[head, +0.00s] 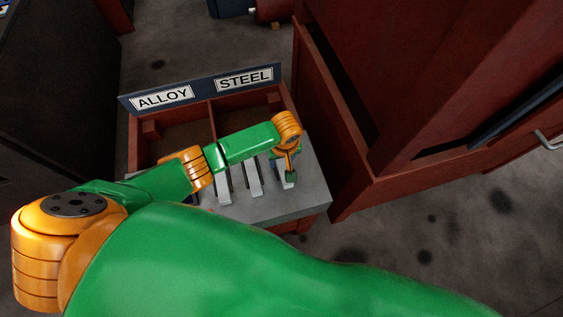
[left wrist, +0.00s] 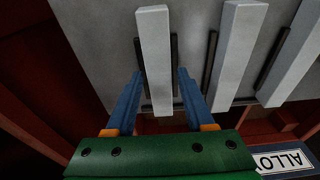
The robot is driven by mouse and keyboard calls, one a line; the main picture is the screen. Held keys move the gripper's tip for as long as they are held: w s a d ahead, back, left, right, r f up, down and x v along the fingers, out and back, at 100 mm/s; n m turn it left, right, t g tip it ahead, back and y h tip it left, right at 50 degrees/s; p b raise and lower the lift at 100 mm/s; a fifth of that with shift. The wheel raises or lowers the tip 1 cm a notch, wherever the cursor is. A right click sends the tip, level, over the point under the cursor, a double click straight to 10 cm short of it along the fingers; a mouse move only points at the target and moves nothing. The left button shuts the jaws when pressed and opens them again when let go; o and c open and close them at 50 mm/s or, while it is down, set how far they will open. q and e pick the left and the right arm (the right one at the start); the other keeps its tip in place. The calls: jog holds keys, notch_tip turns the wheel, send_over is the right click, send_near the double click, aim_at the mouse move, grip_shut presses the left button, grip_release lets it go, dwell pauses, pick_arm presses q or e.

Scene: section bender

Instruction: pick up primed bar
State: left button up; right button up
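Several pale grey bars lie side by side on a grey bench top (head: 262,208). In the left wrist view they are a near bar (left wrist: 154,50), a middle bar (left wrist: 236,50) and another bar (left wrist: 295,60) at the right edge. I cannot tell by look which is the primed one. My left gripper (head: 287,178) is over the bar at the right end of the row in the head view. In the left wrist view its blue fingers (left wrist: 158,73) are apart, one on each side of the near bar, with small gaps visible. My right gripper is not in view.
Behind the bars is a red-brown divided bin with a dark sign board reading ALLOY (head: 164,97) and STEEL (head: 244,79). A large red-brown cabinet (head: 400,90) stands close on the right. Thin dark strips (left wrist: 211,62) lie beside the bars.

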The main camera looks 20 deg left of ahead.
pick_arm(q)
grip_shut()
jog(key=shift+r, duration=0.1)
